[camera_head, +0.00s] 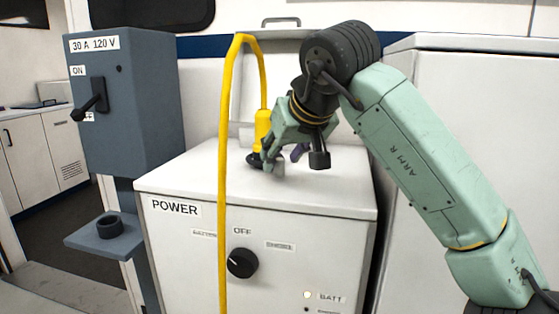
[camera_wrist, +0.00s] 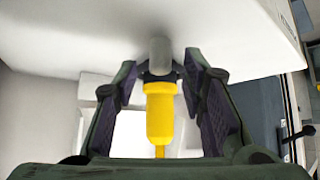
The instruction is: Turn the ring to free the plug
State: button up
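A yellow plug (camera_wrist: 160,112) on a yellow cable (camera_head: 224,170) stands at the top of the white power cabinet. In the wrist view a dark ring (camera_wrist: 150,77) sits at the plug's front end, against a short grey cylinder (camera_wrist: 160,52) on the white surface. In the head view the yellow plug (camera_head: 262,126) is partly behind my gripper (camera_head: 272,160). In the wrist view the fingers of my gripper (camera_wrist: 160,74) stand apart on either side of the ring. Any gap to the ring is very small, and contact is unclear.
The white power cabinet (camera_head: 160,184) has a black knob (camera_head: 242,263) on its front. A grey switch box (camera_head: 135,140) with a black lever (camera_head: 92,103) stands at left, above a shelf with a dark round holder (camera_head: 109,226). The cable hangs down the cabinet's front.

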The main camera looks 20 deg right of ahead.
jog(key=shift+x, duration=1.4)
jog(key=shift+c, duration=0.4)
grip_shut()
